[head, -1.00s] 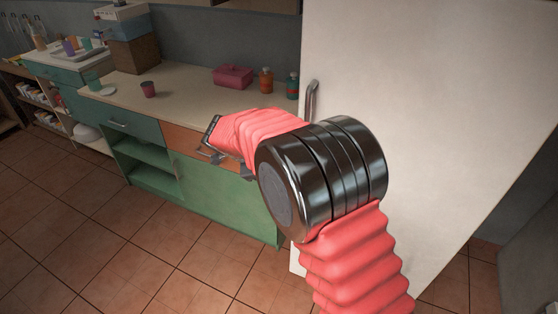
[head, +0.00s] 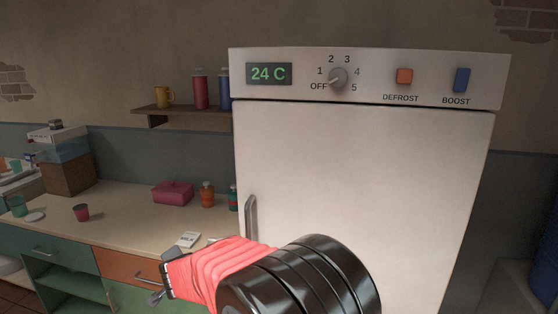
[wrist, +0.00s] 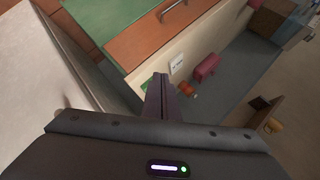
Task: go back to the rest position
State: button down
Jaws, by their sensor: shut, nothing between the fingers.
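My gripper (head: 160,296) is at the lower left of the head view, in front of the counter's orange drawer (head: 126,268). In the wrist view its fingers (wrist: 160,88) are together with nothing between them. My arm's red sleeve and dark joint fill the lower middle of the head view and hide the lower part of the white fridge (head: 370,170). The fridge door looks shut, with its handle (head: 251,215) on the left edge. The fridge display (head: 269,73) reads 24 C.
The counter (head: 125,215) bears a pink box (head: 173,193), a dark pink cup (head: 81,212), bottles (head: 207,194) and a white card (head: 188,240). A shelf (head: 185,112) with a yellow mug (head: 163,96) hangs above. The drawer and fridge stand close to my arm.

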jog(key=s+d+r+n+g+y, duration=0.25)
jog(key=s+d+n, duration=0.2)
jog(key=s, duration=0.25)
jog(key=s+d+r+n+g+y, duration=0.1)
jog(key=s+d+r+n+g, duration=0.1)
jog(key=s+d+r+n, duration=0.4)
jog(key=s+d+h, duration=0.2)
jog(key=s+d, duration=0.5)
jog(key=d, duration=0.4)
jog(key=s+d+r+m+h, duration=0.1)
jog(key=s+d+h, duration=0.2)
jog(key=s+d, duration=0.4)
jog(key=s+d+r+h, duration=0.1)
jog(key=s+d, duration=0.6)
jog(key=d, duration=0.7)
jog(key=shift+s+d+m+h, duration=0.3)
jog(key=shift+s+m+h, duration=0.05)
jog(key=shift+h, duration=0.3)
jog(key=c, duration=2.4)
grip_release()
jog(key=shift+c, duration=0.2)
